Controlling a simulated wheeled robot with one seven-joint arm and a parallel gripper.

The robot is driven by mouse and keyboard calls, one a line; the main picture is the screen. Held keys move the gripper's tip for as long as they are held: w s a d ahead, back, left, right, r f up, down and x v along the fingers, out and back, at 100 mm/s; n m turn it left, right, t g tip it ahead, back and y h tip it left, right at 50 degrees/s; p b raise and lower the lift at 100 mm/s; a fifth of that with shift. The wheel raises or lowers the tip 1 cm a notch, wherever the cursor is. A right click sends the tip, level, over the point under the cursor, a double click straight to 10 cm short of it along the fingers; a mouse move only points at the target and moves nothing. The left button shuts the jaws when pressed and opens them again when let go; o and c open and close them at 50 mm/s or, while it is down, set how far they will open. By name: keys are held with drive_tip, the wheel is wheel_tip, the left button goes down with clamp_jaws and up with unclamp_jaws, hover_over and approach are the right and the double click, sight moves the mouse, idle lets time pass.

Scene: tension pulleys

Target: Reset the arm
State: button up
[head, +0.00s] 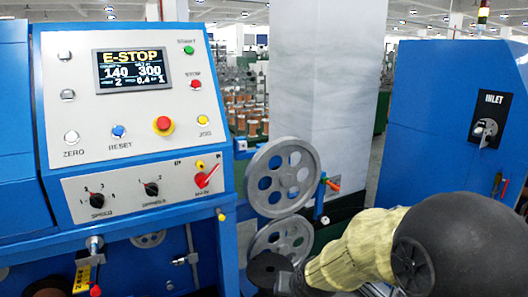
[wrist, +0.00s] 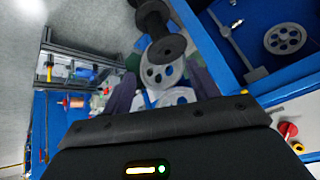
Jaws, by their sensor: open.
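My arm (head: 375,250) reaches in from the lower right of the head view, with a black rounded joint and a yellowish covered link. It extends toward the lower pulley. My gripper shows in the wrist view (wrist: 163,86) with its two dark fingers apart and nothing visible between them close up. Beyond the fingers is a grey spoked pulley wheel, partly hidden by a dark spool-shaped roller (wrist: 166,48). In the head view the upper grey pulley (head: 283,178) is in full view. The lower pulley (head: 282,238) is partly covered by dark parts near my arm's end.
A blue machine's control panel (head: 130,90) reads E-STOP, with buttons, knobs and a red switch (head: 208,176). A blue cabinet (head: 440,110) marked INLET stands at the right. A pale column (head: 325,90) rises behind the pulleys. A grey frame (wrist: 80,62) shows in the wrist view.

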drive_tip(key=s+d+f+n+g+h, duration=0.1)
drive_tip(key=s+d+g, duration=0.1)
drive_tip(key=s+d, duration=0.35)
drive_tip(key=s+d+f+g+h, duration=0.1)
drive_tip(key=s+d+g, duration=0.15)
drive_tip(key=s, duration=0.65)
drive_tip(key=w+p+v, duration=0.2)
drive_tip(key=p+v, duration=1.2)
drive_tip(key=w+d+r+p+v, duration=0.1)
drive_tip(key=w+p+v, duration=0.2)
drive_tip(key=p+v, duration=1.1)
drive_tip(key=shift+w+r+p, duration=0.35)
drive_tip(key=shift+w+p, duration=0.05)
drive_tip(key=shift+p, duration=0.25)
drive_tip(key=shift+d, duration=0.15)
